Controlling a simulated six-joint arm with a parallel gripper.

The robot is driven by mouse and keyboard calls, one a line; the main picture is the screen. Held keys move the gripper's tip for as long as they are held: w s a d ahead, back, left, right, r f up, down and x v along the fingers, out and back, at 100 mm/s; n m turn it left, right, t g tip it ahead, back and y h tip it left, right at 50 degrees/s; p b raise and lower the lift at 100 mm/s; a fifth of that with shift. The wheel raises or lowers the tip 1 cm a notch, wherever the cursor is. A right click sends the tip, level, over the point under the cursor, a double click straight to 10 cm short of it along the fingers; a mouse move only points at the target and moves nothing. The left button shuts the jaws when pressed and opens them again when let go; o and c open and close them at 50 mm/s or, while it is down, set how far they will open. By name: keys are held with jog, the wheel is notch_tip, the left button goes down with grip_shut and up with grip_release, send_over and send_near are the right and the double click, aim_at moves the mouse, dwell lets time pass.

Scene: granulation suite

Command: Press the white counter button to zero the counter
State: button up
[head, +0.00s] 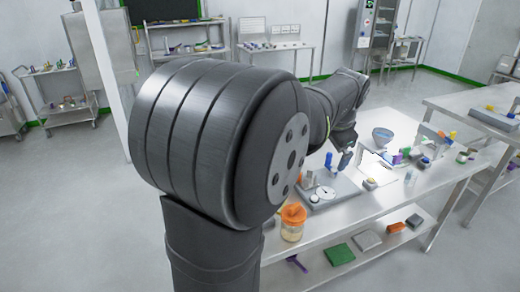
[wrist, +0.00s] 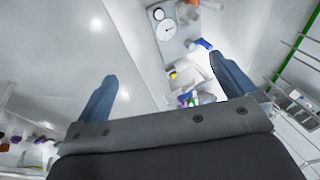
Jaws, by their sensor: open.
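A grey panel (head: 340,189) lies on the near part of the metal table and carries a round white dial (head: 326,192). In the wrist view the panel (wrist: 177,48) shows the white dial (wrist: 166,30) with a small white round part (wrist: 158,14) beside it. I cannot tell for certain whether that small part is the counter button. My gripper (wrist: 163,69) is open, its two blue fingers wide apart and nothing held between them. The panel lies beyond the fingertips, apart from them. In the head view my gripper is small and partly hidden by my arm.
A blue-grey bowl (head: 382,136) and several small coloured items stand farther back. The table's right front is mostly clear.

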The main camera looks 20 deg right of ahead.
jog(key=shift+c, duration=0.2)
grip_shut()
dwell(1.5)
